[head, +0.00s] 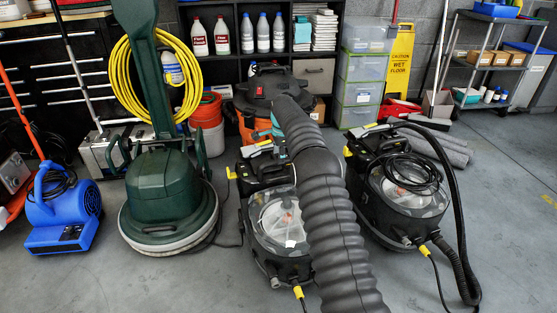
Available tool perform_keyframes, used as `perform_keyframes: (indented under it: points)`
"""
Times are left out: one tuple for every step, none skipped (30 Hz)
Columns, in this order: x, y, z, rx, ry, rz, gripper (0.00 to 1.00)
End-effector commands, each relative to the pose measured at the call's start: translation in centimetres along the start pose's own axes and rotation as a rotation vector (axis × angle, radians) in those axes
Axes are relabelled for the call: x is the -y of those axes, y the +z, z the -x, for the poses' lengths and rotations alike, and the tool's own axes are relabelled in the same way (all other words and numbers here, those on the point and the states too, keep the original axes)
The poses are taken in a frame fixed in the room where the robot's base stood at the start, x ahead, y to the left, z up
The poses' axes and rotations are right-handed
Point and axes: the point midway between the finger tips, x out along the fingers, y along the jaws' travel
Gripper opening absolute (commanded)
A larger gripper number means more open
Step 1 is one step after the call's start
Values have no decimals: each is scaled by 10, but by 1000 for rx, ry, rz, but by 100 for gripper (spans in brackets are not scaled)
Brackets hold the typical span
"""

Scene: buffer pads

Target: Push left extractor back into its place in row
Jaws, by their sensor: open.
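The left extractor (260,228) is a black machine with a clear domed lid and yellow clips. It stands upright on the grey floor near the middle of the head view. Its front end reaches nearer to me than the right extractor (376,207) does. The right extractor is a similar black machine with a coiled hose on its lid. My thick ribbed grey arm crosses in front of the left extractor and hides its right side. My gripper cannot be made out. I cannot tell whether my arm touches the extractor.
A green floor machine (165,190) stands close on the left, with a blue blower (62,215) beyond it. An orange and black vacuum (262,88) stands behind the left extractor. Cables trail on the floor. Grey rolls (455,150) lie behind the right extractor. Right-hand floor is clear.

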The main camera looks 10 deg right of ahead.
Motion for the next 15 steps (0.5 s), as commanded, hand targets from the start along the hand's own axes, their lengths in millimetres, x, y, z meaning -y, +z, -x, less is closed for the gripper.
perform_keyframes:
  points:
    - [1,0,13,-1,-4,0,51]
    - [0,0,19,-1,-2,0,51]
    - [0,0,27,-1,-2,0,51]
    - [0,0,33,-1,-3,0,51]
    - [0,0,38,-1,-3,0,51]
    - [0,0,46,-1,-2,0,51]
    - [0,0,51,-1,-2,0,51]
    - [0,0,56,-1,-2,0,51]
    - [0,0,62,-1,-2,0,51]
    - [0,0,66,-1,-2,0,51]
    - [0,0,69,-1,-1,0,51]
    - [0,0,74,-1,-1,0,51]
    - [0,0,77,-1,-2,0,51]
    - [0,0,79,-1,-2,0,51]
    - [0,0,82,-1,-2,0,51]
